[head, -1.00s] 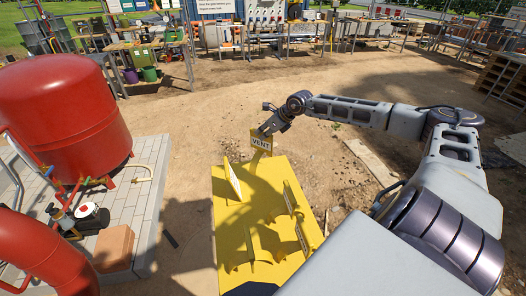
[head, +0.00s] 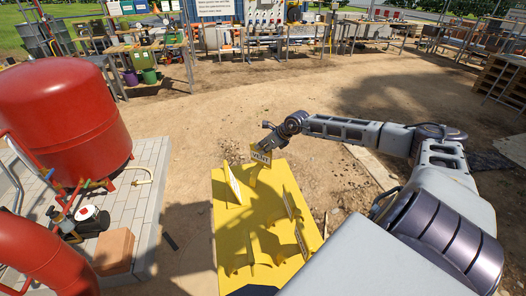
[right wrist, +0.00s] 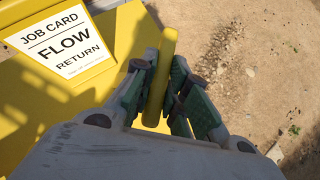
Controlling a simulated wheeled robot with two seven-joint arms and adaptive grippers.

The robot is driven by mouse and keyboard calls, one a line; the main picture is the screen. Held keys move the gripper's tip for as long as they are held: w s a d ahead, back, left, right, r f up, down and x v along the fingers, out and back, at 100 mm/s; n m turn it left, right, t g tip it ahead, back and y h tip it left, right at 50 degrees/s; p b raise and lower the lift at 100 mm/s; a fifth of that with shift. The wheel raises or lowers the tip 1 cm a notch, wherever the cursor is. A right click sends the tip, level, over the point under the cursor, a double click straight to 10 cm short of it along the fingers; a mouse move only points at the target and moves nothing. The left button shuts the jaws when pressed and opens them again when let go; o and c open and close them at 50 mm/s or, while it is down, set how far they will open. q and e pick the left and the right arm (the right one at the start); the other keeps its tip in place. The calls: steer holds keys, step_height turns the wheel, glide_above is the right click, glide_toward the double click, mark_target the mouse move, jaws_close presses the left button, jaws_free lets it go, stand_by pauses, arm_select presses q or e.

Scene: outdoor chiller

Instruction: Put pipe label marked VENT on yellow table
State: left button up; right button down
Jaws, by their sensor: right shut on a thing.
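The yellow pipe label marked VENT (head: 261,156) is at the far edge of the yellow table (head: 231,222), slightly tilted in the head view. My right gripper (head: 268,142) is shut on its upper part. In the right wrist view, the fingers (right wrist: 163,92) close on the label's yellow edge (right wrist: 165,55); its lettered face is hidden there. I cannot tell whether the label touches the table top. The table top also shows in the right wrist view (right wrist: 117,48). My left gripper is out of view.
Other upright yellow pieces (head: 289,202) stand on the table. A red tank (head: 62,115) stands on paving at left. Bare dirt lies beyond the table.

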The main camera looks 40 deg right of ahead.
steer(key=shift+f, duration=1.05)
steer(key=c, duration=1.4)
jaws_free()
steer(key=shift+f, duration=0.1)
steer(key=shift+r, duration=0.2)
steer(key=shift+s+d, duration=0.1)
steer(key=shift+s+d+r, duration=0.15)
steer(key=shift+s+r, duration=0.2)
steer(key=shift+r, duration=0.1)
steer(key=shift+v, duration=2.15)
steer(key=shift+p+v, duration=0.7)
steer(key=shift+v, duration=2.45)
